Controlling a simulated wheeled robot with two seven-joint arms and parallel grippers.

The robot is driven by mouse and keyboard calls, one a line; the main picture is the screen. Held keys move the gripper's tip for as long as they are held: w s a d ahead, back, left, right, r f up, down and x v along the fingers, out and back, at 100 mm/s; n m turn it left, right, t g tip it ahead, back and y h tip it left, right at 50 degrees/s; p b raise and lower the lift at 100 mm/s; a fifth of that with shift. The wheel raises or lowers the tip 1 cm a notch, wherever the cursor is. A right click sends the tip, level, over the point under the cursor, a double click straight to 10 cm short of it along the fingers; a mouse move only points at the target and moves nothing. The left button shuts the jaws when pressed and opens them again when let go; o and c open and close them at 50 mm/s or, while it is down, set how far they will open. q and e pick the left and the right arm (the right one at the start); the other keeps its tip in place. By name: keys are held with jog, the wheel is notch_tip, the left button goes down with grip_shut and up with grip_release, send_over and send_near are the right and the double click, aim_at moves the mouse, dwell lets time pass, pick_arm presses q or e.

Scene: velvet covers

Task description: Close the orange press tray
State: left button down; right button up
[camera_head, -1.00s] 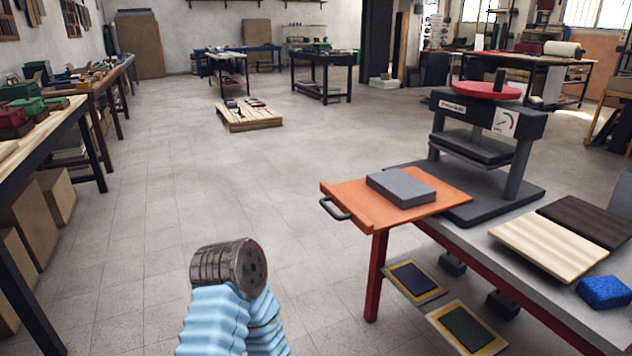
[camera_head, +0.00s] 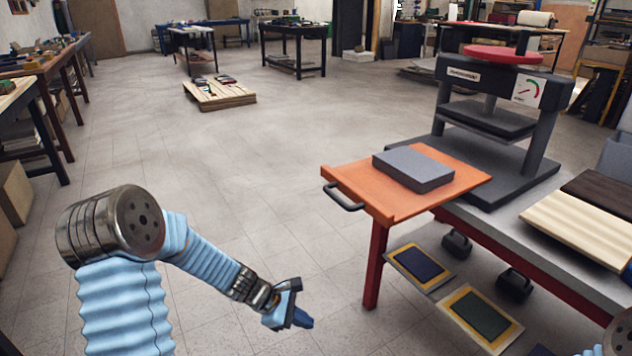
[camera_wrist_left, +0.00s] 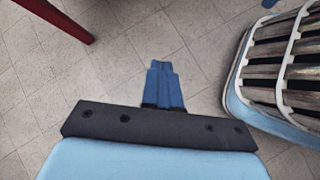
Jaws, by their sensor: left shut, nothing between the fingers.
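The orange press tray (camera_head: 345,180) is pulled out from the dark press (camera_head: 500,120) and sticks out past the table's left end. A grey block (camera_head: 413,168) lies on it. Its dark handle (camera_head: 343,197) is on the left edge. My left gripper (camera_head: 303,318) is low in front of the table, left of the red leg and below the tray, apart from both. Its blue fingers also show in the left wrist view (camera_wrist_left: 164,85), shut and empty over the floor. My right gripper is out of view; only a bit of that arm shows at the lower right.
The grey table (camera_head: 570,250) has red legs (camera_head: 375,265) and holds a pale board (camera_head: 577,228) and a dark board (camera_head: 605,197). Framed panels (camera_head: 480,315) sit on a lower level. Floor left of the table is open.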

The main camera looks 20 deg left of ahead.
pick_arm(q)
jog(key=w+a+r+n+t+h+b, duration=0.15)
jog(key=w+a+r+n+t, duration=0.3)
jog(key=r, duration=0.55)
jog(key=n+t+h, duration=0.2)
jog(key=n+t, duration=0.2)
jog(key=t, duration=0.2)
send_near(328, 174)
jog(key=x, duration=0.7)
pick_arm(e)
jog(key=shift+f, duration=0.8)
